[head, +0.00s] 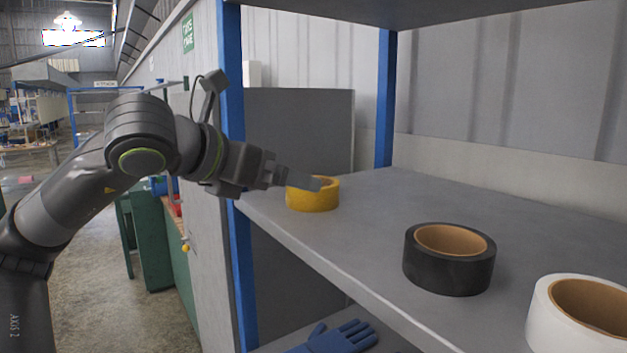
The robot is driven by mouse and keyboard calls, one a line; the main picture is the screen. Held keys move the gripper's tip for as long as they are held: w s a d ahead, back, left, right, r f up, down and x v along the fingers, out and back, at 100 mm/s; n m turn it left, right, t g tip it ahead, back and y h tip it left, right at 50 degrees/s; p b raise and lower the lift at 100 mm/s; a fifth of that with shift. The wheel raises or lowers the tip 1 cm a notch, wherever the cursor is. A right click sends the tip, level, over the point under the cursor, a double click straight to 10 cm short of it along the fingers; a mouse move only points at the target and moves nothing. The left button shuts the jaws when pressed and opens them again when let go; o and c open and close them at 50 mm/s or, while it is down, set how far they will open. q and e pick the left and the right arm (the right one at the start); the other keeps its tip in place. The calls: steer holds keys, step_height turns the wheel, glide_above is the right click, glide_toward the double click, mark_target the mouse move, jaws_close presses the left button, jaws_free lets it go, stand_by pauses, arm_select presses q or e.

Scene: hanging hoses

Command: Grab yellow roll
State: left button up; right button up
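The yellow roll (313,200) lies flat on the upper grey shelf, near its left end and front edge. My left gripper (306,181) reaches in from the left at the height of the roll's top. Its grey fingertips overlap the roll's upper rim in the head view and hide part of its opening. I cannot tell whether a finger is inside the roll, touching it or only in front of it. The gap between the fingers is not clear. My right gripper is not in view.
A black roll (449,271) and a white roll (578,328) stand on the same shelf (400,200) to the right. A blue post (232,130) rises close to my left gripper. A blue glove (340,338) lies on the lower shelf. The shelf behind the rolls is clear.

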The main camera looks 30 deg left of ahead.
mark_target(327, 199)
arm_select(q)
steer(key=p+x, duration=0.1)
steer(key=x, duration=0.1)
steer(key=shift+w+d, duration=0.1)
steer(key=shift+w, duration=0.25)
steer(key=shift+p+x, duration=0.55)
steer(key=shift+x, duration=0.3)
steer(key=shift+w+f+p, duration=0.25)
steer(key=shift+w+p, duration=0.25)
steer(key=shift+p, duration=0.1)
steer(key=p+x, duration=0.1)
steer(key=x, duration=0.2)
steer(key=shift+a+f+p, duration=0.15)
steer(key=shift+a+p, duration=0.1)
steer(key=shift+p, duration=0.1)
steer(key=shift+w+d+f, duration=0.1)
steer(key=shift+w+f, duration=0.15)
steer(key=shift+w, duration=0.25)
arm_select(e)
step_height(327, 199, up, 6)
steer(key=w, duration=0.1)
arm_select(q)
steer(key=shift+c, duration=0.4)
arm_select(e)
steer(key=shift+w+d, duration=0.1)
arm_select(q)
steer(key=c, duration=0.9)
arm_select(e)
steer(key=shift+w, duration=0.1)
